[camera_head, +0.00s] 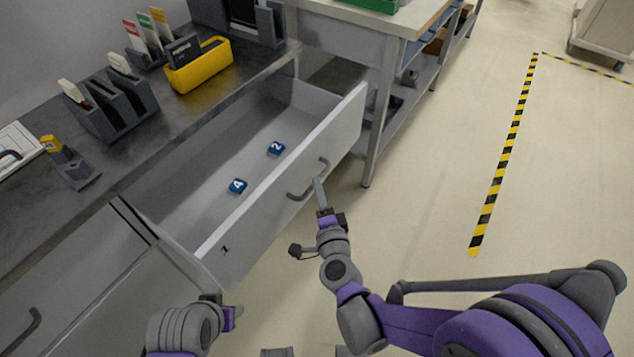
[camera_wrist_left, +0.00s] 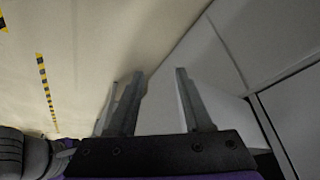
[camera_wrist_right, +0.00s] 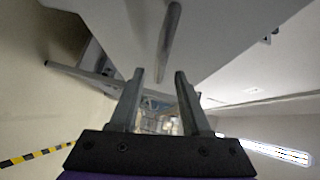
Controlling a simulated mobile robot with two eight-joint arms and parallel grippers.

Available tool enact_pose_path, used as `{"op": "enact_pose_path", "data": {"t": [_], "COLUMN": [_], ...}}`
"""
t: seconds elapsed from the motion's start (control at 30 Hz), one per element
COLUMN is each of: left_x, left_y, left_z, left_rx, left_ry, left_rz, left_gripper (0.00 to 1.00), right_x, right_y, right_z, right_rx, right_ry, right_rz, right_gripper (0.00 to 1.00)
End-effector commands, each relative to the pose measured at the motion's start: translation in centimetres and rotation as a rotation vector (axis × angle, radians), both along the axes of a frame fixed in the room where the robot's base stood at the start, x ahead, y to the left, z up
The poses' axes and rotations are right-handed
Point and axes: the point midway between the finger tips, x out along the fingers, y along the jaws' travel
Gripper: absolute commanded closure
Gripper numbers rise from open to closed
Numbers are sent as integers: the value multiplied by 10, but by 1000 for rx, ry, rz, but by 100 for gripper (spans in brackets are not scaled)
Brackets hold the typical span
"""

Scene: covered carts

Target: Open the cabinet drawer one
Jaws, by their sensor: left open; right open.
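The grey drawer marked 1 (camera_head: 285,205) stands pulled out from the cabinet, its inside visible. My left gripper (camera_head: 232,312) is low in the head view, near the drawer's front left corner, open and empty in the left wrist view (camera_wrist_left: 160,80).
The dark worktop (camera_head: 190,110) above the drawer bears a yellow bin (camera_head: 203,70) and grey holders. A second closed front with a handle (camera_head: 22,330) is at lower left. A workbench (camera_head: 375,30) stands beyond the drawer. The floor to the right is open, with a striped line (camera_head: 505,150).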

Motion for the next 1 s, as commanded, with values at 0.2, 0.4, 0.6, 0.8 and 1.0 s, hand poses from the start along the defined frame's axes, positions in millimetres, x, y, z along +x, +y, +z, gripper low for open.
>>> {"op": "enact_pose_path", "data": {"t": [0.2,0.4,0.6,0.8,1.0], "left_x": [-1,-1,-1,-1,-1], "left_y": [0,0,0,0,0], "left_z": [5,7,7,7,7], "left_rx": [0,0,0,0,0], "left_ry": [-2,-2,-2,-2,-2], "left_rz": [0,0,0,0,0], "left_gripper": [50,50,50,50,50], "right_x": [-44,-64,-67,-67,-67], "right_y": [-6,-9,-10,-10,-10], "right_z": [7,9,9,9,9], "right_rx": [0,0,0,0,-1], "right_ry": [0,0,0,0,0], "right_rz": [2,2,1,1,2], "right_gripper": [53,53,53,53,53]}}
